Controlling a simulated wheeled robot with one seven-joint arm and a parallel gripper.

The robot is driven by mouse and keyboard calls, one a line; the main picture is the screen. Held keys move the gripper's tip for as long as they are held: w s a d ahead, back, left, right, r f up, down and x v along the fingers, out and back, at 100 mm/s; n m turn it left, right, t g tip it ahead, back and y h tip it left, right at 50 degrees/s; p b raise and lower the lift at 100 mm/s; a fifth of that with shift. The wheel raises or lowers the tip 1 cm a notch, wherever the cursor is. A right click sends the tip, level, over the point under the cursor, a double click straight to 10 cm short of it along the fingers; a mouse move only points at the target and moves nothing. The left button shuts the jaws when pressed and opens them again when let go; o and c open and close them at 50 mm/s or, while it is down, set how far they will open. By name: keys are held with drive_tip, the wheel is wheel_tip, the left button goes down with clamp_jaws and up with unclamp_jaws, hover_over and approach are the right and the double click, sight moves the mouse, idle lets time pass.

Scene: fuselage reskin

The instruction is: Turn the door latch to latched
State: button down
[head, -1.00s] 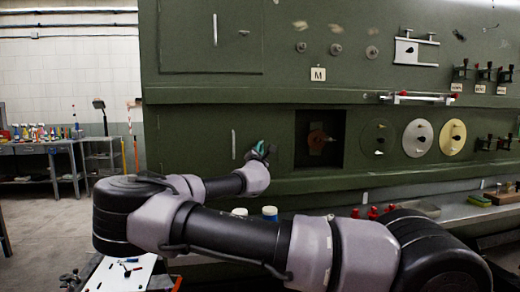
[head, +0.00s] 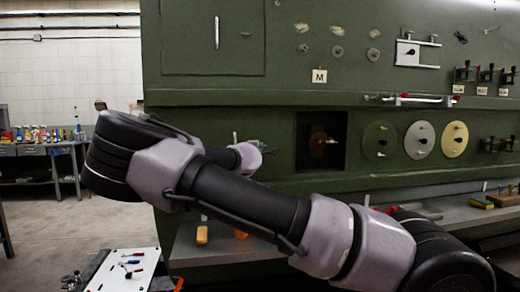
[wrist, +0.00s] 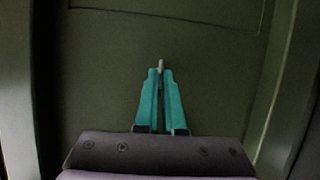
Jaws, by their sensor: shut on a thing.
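My gripper (wrist: 160,85) has teal fingers closed together on a small pale latch lever (wrist: 161,65) on a green panel in the wrist view. The lever's tip sticks out past the fingertips and lines up with them; the rest is hidden between the fingers. In the head view my gripper (head: 264,146) is at the lower green door, just right of its upright pale handle (head: 235,139). My arm covers much of that door, and the latch itself cannot be made out there.
A dark square recess (head: 321,141) with a knob lies right of my gripper. Round discs (head: 419,139) follow further right. A grey shelf (head: 225,246) runs below the panel. A white board with tools (head: 125,270) stands at the lower left.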

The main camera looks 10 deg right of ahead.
drive_tip(key=shift+m, duration=0.3)
drive_tip(key=c, duration=1)
unclamp_jaws()
drive_tip(key=v, duration=1)
drive_tip(key=shift+s+a, duration=0.15)
drive_tip(key=shift+s, duration=0.2)
